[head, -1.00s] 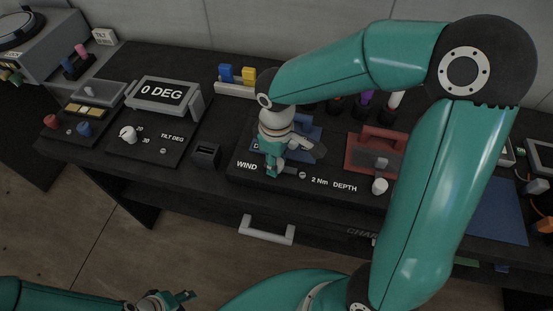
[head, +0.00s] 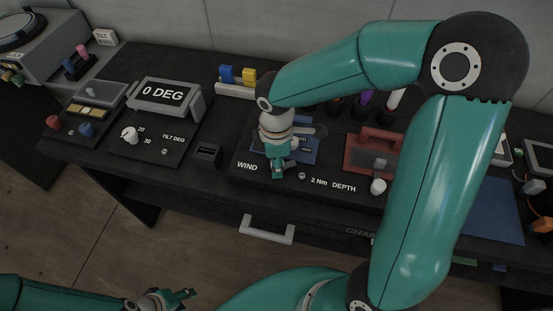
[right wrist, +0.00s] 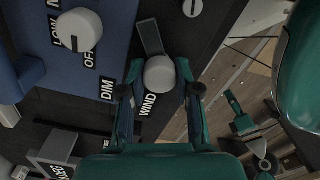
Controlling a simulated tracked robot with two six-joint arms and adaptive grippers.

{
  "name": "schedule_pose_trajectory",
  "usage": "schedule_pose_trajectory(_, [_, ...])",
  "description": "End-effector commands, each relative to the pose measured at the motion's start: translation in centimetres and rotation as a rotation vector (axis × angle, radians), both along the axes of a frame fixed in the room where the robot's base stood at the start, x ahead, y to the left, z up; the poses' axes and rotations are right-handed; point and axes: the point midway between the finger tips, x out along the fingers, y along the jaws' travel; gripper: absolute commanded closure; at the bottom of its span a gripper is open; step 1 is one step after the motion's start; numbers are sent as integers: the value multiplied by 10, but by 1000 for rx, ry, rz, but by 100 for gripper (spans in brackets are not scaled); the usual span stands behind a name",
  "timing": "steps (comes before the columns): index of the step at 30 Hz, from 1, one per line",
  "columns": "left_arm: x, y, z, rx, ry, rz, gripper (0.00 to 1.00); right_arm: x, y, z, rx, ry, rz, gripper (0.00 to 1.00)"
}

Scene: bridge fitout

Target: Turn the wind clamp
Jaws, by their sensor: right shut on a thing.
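The wind clamp is a pale round knob (right wrist: 160,73) beside the WIND label, in the right wrist view. A flat grey bar (right wrist: 150,37) extends beyond the knob. My right gripper (right wrist: 160,90) has one finger on each side of the knob and is shut on it. My left gripper (head: 172,300) is low at the bottom edge of the head view, away from the desk. Its finger opening is unclear.
The DEPTH knob (head: 378,187) and a red-handled block (head: 376,147) stand to the right on the same panel. The tilt display (head: 163,94) reads 0 DEG at left. A drawer handle (head: 266,230) projects from the desk front.

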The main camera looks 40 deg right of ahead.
Motion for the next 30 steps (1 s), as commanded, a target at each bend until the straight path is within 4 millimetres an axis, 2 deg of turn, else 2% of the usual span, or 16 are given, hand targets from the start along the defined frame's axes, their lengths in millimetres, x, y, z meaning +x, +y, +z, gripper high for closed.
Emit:
schedule_pose_trajectory(21, [0, 0, 31, 0, 0, 0, 60, 0, 0, 4, -1, -4, 676, 100])
schedule_pose_trajectory(30, [0, 0, 42, 0, 0, 0, 60, 0, 0, 3, -2, -6, 885, 100])
